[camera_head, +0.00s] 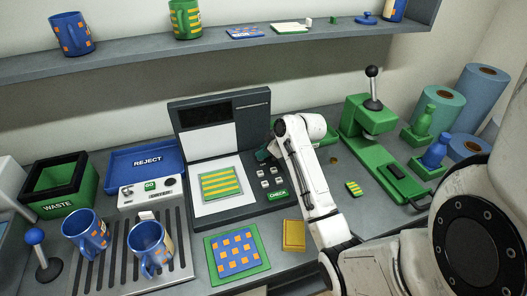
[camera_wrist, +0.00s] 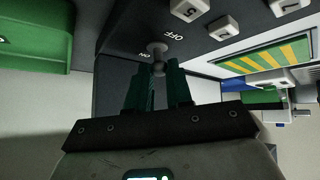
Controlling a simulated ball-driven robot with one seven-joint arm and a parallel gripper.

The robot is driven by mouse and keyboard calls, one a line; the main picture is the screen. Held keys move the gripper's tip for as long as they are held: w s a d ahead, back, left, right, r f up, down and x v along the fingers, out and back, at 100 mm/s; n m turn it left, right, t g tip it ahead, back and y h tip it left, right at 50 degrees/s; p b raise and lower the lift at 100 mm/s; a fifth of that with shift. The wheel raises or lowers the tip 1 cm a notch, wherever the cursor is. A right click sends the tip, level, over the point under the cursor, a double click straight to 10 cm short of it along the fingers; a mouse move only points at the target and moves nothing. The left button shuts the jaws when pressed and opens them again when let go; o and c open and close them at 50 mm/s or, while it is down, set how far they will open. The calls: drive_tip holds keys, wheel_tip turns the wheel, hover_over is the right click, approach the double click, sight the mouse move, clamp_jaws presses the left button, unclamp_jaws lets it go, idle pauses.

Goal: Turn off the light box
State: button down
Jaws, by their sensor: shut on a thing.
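The light box (camera_head: 238,207) is a dark unit on the bench with a bright white panel, a raised back screen and several small white keys. A green and yellow striped sheet (camera_head: 221,183) lies on its panel; it also shows in the wrist view (camera_wrist: 262,56). In the wrist view a small grey toggle switch (camera_wrist: 157,48) stands between the labels ON and OFF; I cannot tell which way it is set. My gripper (camera_wrist: 157,68) is shut on the switch, its dark green fingers around it. In the head view my gripper (camera_head: 263,154) is largely hidden by my arm.
A green press (camera_head: 365,135) stands to the right. Two blue mugs (camera_head: 86,232) stand on the slatted tray at left, near the WASTE bin (camera_head: 62,180) and blue REJECT tray (camera_head: 145,158). A blue-orange checked sheet (camera_head: 236,252) and yellow block (camera_head: 294,236) lie in front.

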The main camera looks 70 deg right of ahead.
drive_tip(key=shift+s+a+f+n+t+h+b, duration=0.25)
drive_tip(key=shift+a+n+t+h+b, duration=0.1)
drive_tip(key=shift+t+h+b, duration=0.4)
drive_tip(key=shift+r, duration=0.1)
drive_tip(key=c, duration=1)
unclamp_jaws()
drive_tip(key=b+v, duration=0.1)
drive_tip(key=v, duration=1)
drive_tip(key=shift+d, duration=0.15)
